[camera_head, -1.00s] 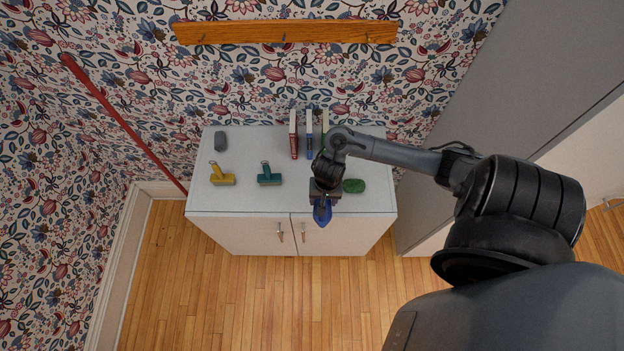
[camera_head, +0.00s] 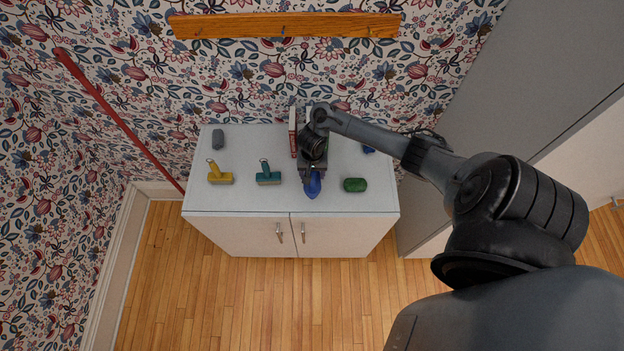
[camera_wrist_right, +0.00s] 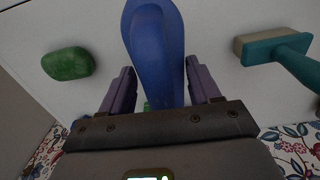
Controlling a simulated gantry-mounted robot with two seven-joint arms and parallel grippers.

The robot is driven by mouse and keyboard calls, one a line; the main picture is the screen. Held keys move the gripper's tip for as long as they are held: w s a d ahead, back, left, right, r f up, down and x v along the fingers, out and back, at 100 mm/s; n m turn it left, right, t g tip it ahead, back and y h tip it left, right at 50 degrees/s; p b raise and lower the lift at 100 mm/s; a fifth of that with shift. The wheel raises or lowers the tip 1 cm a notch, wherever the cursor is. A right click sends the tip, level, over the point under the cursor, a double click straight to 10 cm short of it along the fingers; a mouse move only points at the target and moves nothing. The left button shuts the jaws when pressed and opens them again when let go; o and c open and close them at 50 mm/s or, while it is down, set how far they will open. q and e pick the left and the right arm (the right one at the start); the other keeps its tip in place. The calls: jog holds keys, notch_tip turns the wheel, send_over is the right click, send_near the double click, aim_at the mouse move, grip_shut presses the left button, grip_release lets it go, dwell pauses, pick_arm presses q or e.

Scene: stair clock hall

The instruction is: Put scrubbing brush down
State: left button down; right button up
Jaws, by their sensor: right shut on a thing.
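The blue scrubbing brush (camera_head: 313,185) is over the front middle of the white cabinet top; it also shows as a smooth blue shape in the right wrist view (camera_wrist_right: 157,45). My right gripper (camera_head: 311,170) is shut on it, with one finger on each side in the right wrist view. The arm and gripper hide part of the brush from the head view. I cannot tell whether the brush touches the cabinet top (camera_head: 240,200). My left gripper is not in view.
A teal brush (camera_head: 268,178) and a yellow brush (camera_head: 220,179) lie to the left. A green block (camera_head: 355,185) lies to the right, a small blue thing (camera_head: 368,149) behind it. A grey block (camera_head: 218,139) is at the back left. Books (camera_head: 294,132) stand behind my gripper.

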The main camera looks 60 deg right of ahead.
jog(key=shift+f+b, duration=0.8)
jog(key=shift+f, duration=1.25)
jog(key=shift+d, duration=0.1)
jog(key=o, duration=0.9)
jog(key=shift+o, duration=0.2)
